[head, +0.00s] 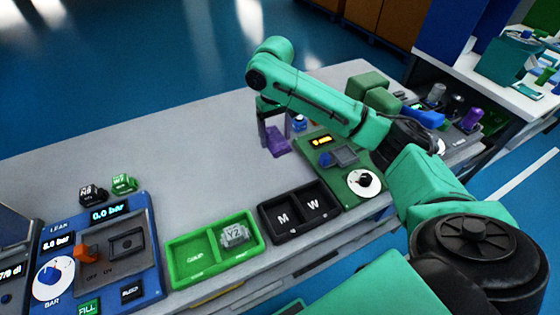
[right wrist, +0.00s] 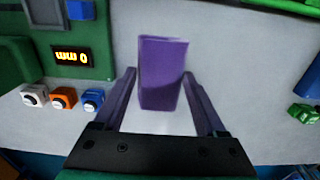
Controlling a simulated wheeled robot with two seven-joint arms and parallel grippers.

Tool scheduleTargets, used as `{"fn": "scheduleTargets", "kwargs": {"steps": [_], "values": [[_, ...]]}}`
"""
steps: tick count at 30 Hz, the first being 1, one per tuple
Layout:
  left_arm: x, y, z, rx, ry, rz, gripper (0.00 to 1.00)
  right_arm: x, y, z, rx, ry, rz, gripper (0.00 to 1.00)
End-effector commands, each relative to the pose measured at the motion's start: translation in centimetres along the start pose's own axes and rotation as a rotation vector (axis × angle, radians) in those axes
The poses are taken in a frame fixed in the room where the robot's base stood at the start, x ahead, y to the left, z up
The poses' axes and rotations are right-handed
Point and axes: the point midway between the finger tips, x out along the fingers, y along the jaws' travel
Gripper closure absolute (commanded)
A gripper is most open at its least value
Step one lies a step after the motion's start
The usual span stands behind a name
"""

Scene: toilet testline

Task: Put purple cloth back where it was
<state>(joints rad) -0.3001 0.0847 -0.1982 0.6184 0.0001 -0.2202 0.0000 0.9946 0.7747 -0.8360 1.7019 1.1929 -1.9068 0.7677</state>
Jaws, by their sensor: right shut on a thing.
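The purple cloth (head: 277,142) is a small folded block at the back of the grey table, left of the green test station. It also shows in the right wrist view (right wrist: 163,88), upright between the fingers. My right gripper (head: 271,127) points down and is shut on the cloth. The fingers partly hide it in the head view. I cannot tell whether the cloth touches the table. My left gripper is out of view.
The green station (head: 345,158) with a dial and small coloured parts (right wrist: 63,98) stands close by. Black M/W tray (head: 299,210), green tray (head: 213,250) and blue pressure station (head: 103,255) line the front edge. The table's back left is mostly clear.

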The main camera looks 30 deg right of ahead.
Motion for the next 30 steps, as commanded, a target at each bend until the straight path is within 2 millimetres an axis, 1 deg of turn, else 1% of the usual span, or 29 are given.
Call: {"fn": "scheduleTargets", "kwargs": {"steps": [1,4,6,8,13,16,24,25,27,30], "values": [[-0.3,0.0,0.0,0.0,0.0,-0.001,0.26,1.5,0.1,0.1,0.003,-0.004,0.002,0.79],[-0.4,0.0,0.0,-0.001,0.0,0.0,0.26,4.4,0.1,0.1,0.002,-0.003,0.002,0.79],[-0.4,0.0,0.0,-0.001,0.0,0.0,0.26,5.7,0.1,0.0,0.001,0.0,0.001,0.79],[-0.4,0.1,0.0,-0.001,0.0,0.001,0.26,6.5,0.1,0.0,0.001,0.0,0.002,0.79],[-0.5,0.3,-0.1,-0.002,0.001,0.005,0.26,9.8,0.1,0.0,0.002,-0.001,0.002,0.79],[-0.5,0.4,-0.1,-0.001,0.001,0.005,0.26,10.8,0.0,0.0,0.001,0.002,0.001,0.79],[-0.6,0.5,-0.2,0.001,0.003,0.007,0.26,10.9,0.0,0.0,0.001,0.002,0.0,0.79],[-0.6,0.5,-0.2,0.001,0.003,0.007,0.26,11.0,0.0,0.0,0.0,0.002,0.0,0.23],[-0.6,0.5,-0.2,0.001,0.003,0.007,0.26,11.0,0.0,-0.1,0.0,0.003,0.0,0.0],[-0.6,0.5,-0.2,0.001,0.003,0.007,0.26,10.9,0.0,-0.1,0.001,0.003,0.0,0.0]]}}
